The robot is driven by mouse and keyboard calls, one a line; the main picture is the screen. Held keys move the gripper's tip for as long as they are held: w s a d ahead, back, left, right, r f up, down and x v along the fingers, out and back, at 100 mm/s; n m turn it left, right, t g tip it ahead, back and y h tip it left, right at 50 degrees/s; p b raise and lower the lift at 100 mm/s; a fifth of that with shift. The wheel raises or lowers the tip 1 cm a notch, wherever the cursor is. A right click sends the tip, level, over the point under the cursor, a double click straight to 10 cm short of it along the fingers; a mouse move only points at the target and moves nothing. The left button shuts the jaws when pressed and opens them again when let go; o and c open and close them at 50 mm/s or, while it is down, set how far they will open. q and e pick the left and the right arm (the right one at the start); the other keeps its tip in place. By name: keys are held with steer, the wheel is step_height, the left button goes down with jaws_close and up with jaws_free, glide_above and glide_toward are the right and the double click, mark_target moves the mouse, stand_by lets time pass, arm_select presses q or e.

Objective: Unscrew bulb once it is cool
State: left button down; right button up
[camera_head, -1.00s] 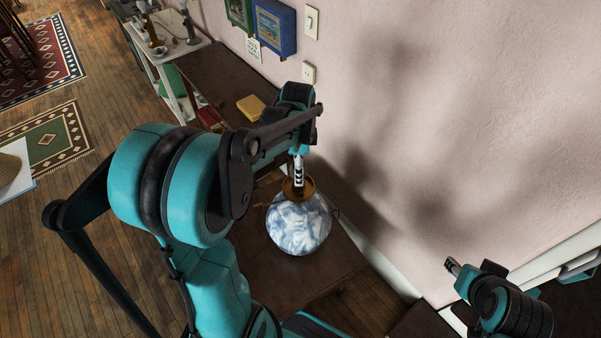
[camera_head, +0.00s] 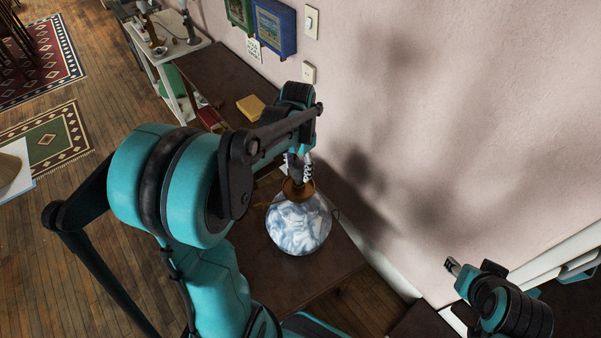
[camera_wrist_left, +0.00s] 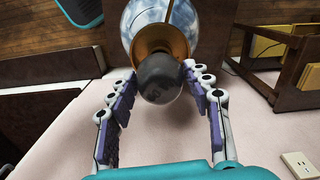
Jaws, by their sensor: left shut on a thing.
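A lamp with a round blue-and-white marbled body (camera_head: 298,226) and a brass collar (camera_head: 299,191) stands on a dark brown table. The wrist view shows the marbled body (camera_wrist_left: 150,18), the collar (camera_wrist_left: 156,42) and a dark grey, unlit round bulb (camera_wrist_left: 159,78) in the collar. My left gripper (camera_head: 300,174) points down over the lamp. Its two fingertips (camera_wrist_left: 160,76) are shut on opposite sides of the bulb. In the head view the fingers and arm hide the bulb. My right gripper (camera_head: 453,266) is apart from the lamp at lower right; its jaw opening is unclear.
The pink wall (camera_head: 480,110) stands close beside the lamp, with a light switch (camera_head: 312,22) and blue frame (camera_head: 273,28). A yellow block (camera_head: 251,107) lies on the long dark table (camera_head: 205,72). A white shelf (camera_head: 165,62) holds small items.

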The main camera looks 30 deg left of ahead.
arm_select(q)
steer(key=n, duration=1.1)
steer(key=shift+n, duration=0.3)
steer(key=n, duration=0.9)
steer(key=shift+n, duration=0.4)
steer(key=c, duration=0.8)
jaws_free()
